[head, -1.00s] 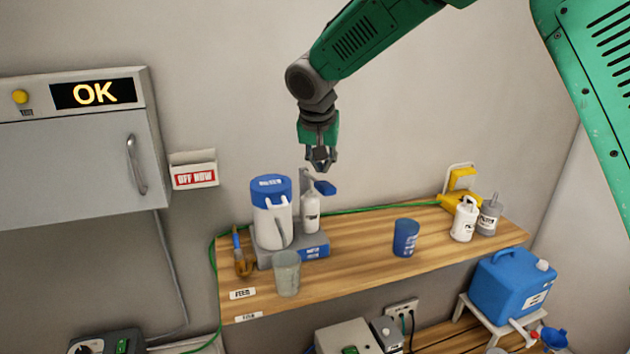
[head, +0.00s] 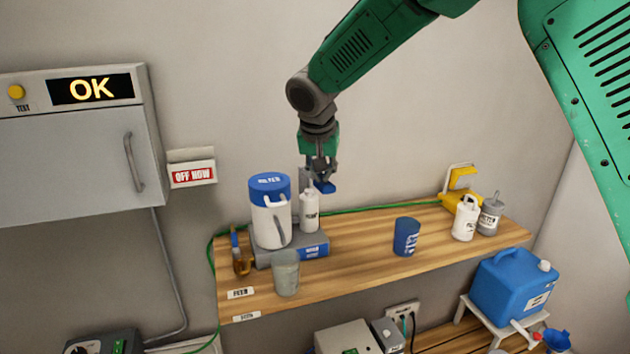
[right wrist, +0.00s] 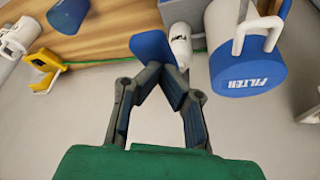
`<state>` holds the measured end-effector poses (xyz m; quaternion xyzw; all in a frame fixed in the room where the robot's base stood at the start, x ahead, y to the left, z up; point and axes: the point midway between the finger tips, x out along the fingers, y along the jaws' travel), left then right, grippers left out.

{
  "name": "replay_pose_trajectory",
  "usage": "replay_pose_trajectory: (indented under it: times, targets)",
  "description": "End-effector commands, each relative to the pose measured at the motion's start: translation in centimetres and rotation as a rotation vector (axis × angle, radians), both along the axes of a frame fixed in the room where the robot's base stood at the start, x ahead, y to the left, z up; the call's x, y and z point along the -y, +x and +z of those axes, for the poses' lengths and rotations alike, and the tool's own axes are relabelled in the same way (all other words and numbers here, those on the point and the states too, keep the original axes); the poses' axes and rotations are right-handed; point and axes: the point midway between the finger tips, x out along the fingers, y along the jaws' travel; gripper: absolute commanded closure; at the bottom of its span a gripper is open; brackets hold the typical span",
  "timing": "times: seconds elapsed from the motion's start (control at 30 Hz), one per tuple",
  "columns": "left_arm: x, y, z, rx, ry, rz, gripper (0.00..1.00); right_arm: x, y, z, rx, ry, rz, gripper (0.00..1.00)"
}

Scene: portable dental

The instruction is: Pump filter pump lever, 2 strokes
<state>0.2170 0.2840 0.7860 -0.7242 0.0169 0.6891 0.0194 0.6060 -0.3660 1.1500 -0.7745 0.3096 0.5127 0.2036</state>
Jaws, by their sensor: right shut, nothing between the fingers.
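The filter pump stands on the wooden shelf: a white jug with a blue lid (head: 270,183) marked FILTER, on a grey and blue base (head: 292,248), beside a white pump bottle (head: 309,212). The blue lever paddle (head: 325,188) sticks out to the right above the bottle. My right gripper (head: 321,178) is shut and empty, pointing down just over the paddle. In the right wrist view the paddle (right wrist: 152,46) lies just beyond the shut fingertips (right wrist: 164,70); I cannot tell whether they touch. My left gripper is not in view.
A cloudy cup (head: 286,273) stands in front of the pump, and a blue cup (head: 406,237) to its right. White and grey bottles (head: 466,217) stand at the shelf's right end. A wall cabinet (head: 70,140) reading OK is at left.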

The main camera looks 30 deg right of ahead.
Motion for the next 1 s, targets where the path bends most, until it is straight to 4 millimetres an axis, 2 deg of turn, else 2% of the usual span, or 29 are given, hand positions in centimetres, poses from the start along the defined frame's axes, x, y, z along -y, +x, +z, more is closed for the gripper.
replay_pose_trajectory:
  times: [1.0]
  targets:
    - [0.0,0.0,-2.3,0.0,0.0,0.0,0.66,0.0,0.0,-4.4,-0.003,0.0,0.0,1.0]
